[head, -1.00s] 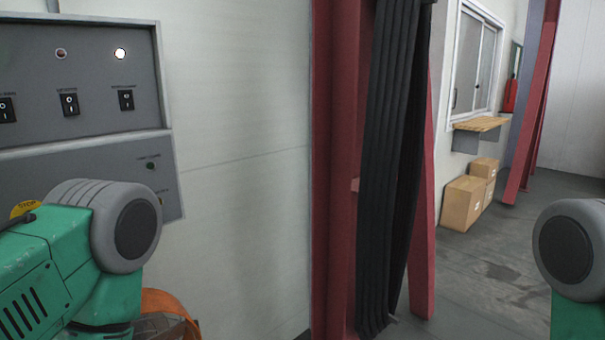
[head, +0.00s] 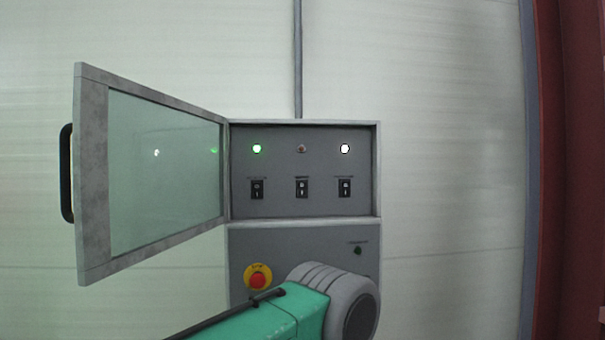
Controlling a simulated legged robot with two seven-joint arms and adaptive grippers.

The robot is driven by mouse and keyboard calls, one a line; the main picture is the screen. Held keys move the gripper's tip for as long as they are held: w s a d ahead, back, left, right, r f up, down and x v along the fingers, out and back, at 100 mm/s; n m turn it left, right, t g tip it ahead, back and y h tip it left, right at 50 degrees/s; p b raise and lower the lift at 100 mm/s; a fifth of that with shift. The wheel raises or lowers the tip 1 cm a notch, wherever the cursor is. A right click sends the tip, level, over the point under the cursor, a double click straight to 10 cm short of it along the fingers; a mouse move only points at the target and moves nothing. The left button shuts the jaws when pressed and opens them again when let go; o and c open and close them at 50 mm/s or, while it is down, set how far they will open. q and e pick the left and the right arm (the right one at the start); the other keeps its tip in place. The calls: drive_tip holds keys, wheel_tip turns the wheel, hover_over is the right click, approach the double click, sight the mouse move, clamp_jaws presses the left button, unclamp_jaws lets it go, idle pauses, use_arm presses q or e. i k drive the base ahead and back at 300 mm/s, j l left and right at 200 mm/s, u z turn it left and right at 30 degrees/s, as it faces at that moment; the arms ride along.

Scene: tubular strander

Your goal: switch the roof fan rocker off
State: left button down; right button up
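A grey control box (head: 304,126) is on the wall in the middle of the head view. Its upper panel has three black rocker switches in a row: left (head: 257,189), middle (head: 301,187) and right (head: 344,188). The labels above them are too small to read, so I cannot tell which is the roof fan rocker. The left lamp (head: 256,149) glows green, the middle lamp (head: 301,149) is dull red and the right lamp (head: 345,149) glows white. The glazed door (head: 92,180) stands open to the left. Neither gripper is in view.
My green arm link covers part of this panel. A red column (head: 585,170) stands at the far right.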

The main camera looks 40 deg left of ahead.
sight(257, 187)
drive_tip(key=k+u, duration=0.1)
drive_tip(key=u, duration=0.75)
drive_tip(key=i+u, duration=0.1)
drive_tip(key=u, duration=0.65)
drive_tip(key=l+u, duration=0.1)
drive_tip(key=l, duration=1.35)
drive_tip(key=i, duration=0.1)
